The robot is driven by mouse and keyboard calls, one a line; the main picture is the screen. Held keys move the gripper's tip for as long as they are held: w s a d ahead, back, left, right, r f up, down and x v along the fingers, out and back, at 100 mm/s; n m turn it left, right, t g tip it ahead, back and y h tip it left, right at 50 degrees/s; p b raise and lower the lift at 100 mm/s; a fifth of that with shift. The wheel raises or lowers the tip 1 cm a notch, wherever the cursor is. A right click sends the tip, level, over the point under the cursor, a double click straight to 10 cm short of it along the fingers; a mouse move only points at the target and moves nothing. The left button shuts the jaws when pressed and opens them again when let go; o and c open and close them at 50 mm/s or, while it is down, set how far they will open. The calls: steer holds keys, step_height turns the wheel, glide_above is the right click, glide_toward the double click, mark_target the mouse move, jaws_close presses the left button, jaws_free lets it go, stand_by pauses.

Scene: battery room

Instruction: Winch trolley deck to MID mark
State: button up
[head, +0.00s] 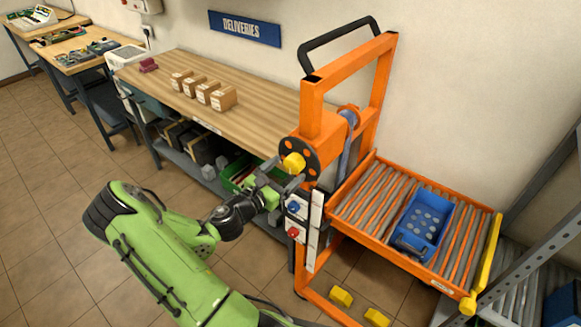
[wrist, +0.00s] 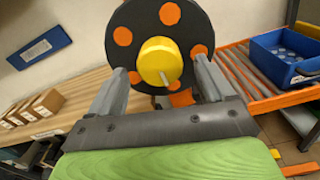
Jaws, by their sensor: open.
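The orange trolley (head: 312,110) stands against the wall, with its roller deck (head: 365,205) reaching out to the right. Its winch wheel is a black disc (wrist: 203,30) with orange spots and a yellow knob (wrist: 158,60). The yellow knob also shows in the head view (head: 294,163). My gripper (head: 279,174) is open just below and in front of the knob. In the wrist view its two fingers stand left and right of the knob with gaps; I cannot tell how deep they reach. A white strip (head: 315,230) runs down the mast; its marks are not legible.
A blue bin (head: 424,222) with round grey items sits on the deck rollers. A wooden bench (head: 180,96) with several small boxes stands to the left. A grey metal rack (head: 540,255) stands at the right. Tiled floor at the left (head: 50,215) is clear.

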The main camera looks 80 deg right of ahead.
steer(key=x, duration=0.2)
steer(key=shift+s+d, duration=0.15)
steer(key=shift+d, duration=0.25)
steer(key=c, duration=1)
steer(key=shift+r+n+p, duration=0.1)
steer(key=shift+n+p, duration=0.2)
steer(key=shift+p, duration=0.2)
steer(key=n+p, duration=0.2)
steer(key=p, duration=0.1)
steer(key=shift+a+r+p, duration=0.1)
steer(key=shift+p, duration=0.25)
steer(key=n+p, duration=0.3)
steer(key=n, duration=0.1)
steer(key=shift+f+p, duration=0.2)
steer(key=shift+p, duration=0.2)
steer(key=shift+f, duration=0.1)
steer(key=o, duration=1)
